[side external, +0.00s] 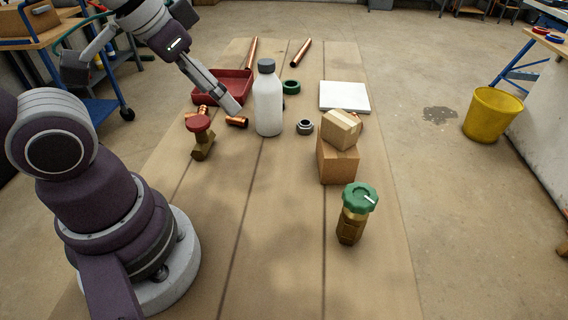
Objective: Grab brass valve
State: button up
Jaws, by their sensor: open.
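Two brass valves stand on the wooden table. One brass valve with a red round handle (202,139) is at the left, just below and left of my gripper. The other, with a green handle (353,212), is at the near right, well away from my gripper. My gripper (234,108) points down and to the right, over the back left of the table. It is open and appears empty. Its tips show close to a short copper fitting (237,122); I cannot tell whether they touch.
A white bottle (268,103) stands just right of my gripper. A red tray (207,99) is behind it. Two stacked cardboard boxes (338,163) stand behind the green-handled valve. A grey ring (305,127), green ring (291,87) and white slab (344,97) lie farther back. The table's near middle is clear.

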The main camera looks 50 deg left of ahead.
jog(key=n+g+y, duration=0.2)
jog(key=n+y, duration=0.1)
jog(key=n, duration=0.6)
send_over(196, 122)
jog(key=s+d, duration=0.2)
jog(key=f, duration=0.8)
jog(key=shift+w+d+f, duration=0.1)
jog(key=shift+w+f, duration=0.1)
jog(key=shift+f, duration=0.2)
jog(key=x, duration=0.4)
jog(key=shift+s+a+f, duration=0.1)
jog(key=shift+a+f, duration=0.15)
jog(key=shift+f, duration=0.1)
jog(key=x, duration=0.6)
jog(key=shift+s, duration=0.1)
jog(key=shift+c, duration=0.4)
jog(key=shift+r, duration=0.1)
jog(key=c, duration=0.9)
jog(key=shift+c, duration=0.2)
